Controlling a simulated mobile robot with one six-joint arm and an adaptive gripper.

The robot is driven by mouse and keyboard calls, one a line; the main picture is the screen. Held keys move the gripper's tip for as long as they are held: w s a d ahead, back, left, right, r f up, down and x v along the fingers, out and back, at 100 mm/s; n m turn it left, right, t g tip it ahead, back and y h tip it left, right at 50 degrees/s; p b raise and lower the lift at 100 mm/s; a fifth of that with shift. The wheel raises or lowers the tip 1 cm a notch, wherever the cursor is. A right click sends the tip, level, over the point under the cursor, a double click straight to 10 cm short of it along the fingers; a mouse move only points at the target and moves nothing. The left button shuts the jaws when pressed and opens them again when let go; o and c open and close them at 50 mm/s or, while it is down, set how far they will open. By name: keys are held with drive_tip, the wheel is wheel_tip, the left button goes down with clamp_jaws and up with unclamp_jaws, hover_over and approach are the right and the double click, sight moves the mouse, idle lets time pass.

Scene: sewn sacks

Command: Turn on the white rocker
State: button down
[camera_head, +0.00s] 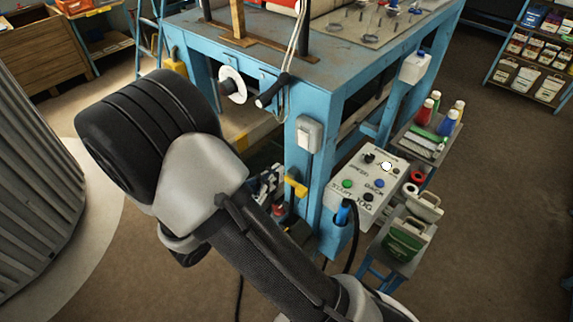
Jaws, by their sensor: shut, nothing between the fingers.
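A light grey-white switch box (309,134) is fixed to the front corner leg of the blue bench. A paler plate shows on its face, but its on or off position is too small to tell. A control box (366,188) with several coloured buttons stands to its right and carries a round white piece (386,166). My gripper (269,186) appears as a small dark and silver shape behind my arm, left of and below the switch box. It is apart from the switch box and shut, with nothing visible in it. Most of my wrist is hidden.
A yellow handle (296,187) sticks out by the bench leg. A white wheel (232,85) and a black handle (272,91) project from the blue bench (340,85). Another pale box (415,67) sits farther right. Bottles and a green case (402,245) stand at right.

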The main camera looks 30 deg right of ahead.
drive_tip(key=shift+s+a+f, duration=0.15)
drive_tip(key=shift+s+a, duration=0.1)
drive_tip(key=shift+a, duration=0.6)
drive_tip(key=shift+s+a+f, duration=0.15)
drive_tip(key=shift+s+a, duration=0.15)
drive_tip(key=shift+a, duration=0.6)
drive_tip(key=shift+s+a+f, duration=0.15)
drive_tip(key=shift+s+a, duration=0.1)
drive_tip(key=shift+a, duration=0.6)
